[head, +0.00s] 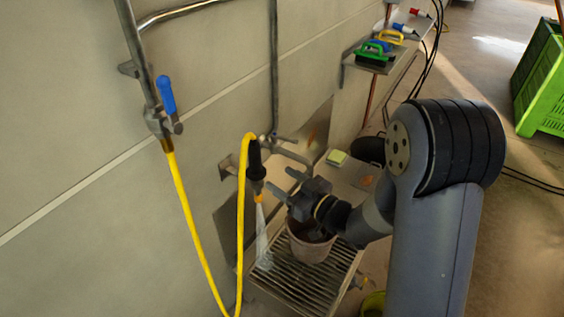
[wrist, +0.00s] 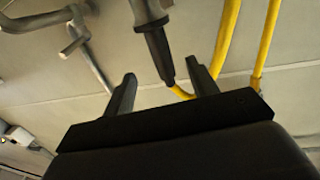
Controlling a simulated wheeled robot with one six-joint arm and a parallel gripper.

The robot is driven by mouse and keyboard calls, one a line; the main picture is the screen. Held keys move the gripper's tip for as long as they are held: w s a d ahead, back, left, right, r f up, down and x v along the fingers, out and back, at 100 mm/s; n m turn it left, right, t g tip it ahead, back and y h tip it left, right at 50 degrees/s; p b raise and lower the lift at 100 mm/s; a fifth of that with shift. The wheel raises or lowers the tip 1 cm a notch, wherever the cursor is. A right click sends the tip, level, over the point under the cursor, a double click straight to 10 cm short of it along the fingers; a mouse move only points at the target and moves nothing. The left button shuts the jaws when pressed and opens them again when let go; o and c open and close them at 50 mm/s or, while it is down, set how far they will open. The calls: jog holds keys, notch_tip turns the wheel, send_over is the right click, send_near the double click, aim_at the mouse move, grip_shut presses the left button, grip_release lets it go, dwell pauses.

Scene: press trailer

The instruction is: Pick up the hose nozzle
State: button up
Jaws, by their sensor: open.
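The hose nozzle (head: 256,162) is black with an orange tip and hangs upright near the wall, tip down. A yellow hose loops from its top, and a pale water spray falls below the tip. My gripper (head: 281,180) is open and empty, just right of the nozzle's lower part, its fingers pointing toward it. I see no contact; the exact distance is hard to tell.
A bucket (head: 311,246) stands on a slatted metal grate (head: 290,285) below my gripper. A valve with a blue lever (head: 167,95) and pipes run along the wall. A shelf (head: 372,67) holds brushes at the back. A green crate (head: 543,85) stands far right.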

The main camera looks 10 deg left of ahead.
aim_at(260, 163)
jog(key=x, duration=0.5)
jog(key=shift+w+a+r+p, duration=0.1)
jog(key=shift+a+p, duration=0.25)
jog(key=shift+p, duration=0.05)
jog(key=shift+w+p+x, duration=0.2)
jog(key=shift+p+x, duration=0.4)
jog(key=shift+x, duration=2)
jog(key=shift+d+r, duration=0.15)
jog(key=shift+c, duration=0.4)
jog(key=c, duration=0.9)
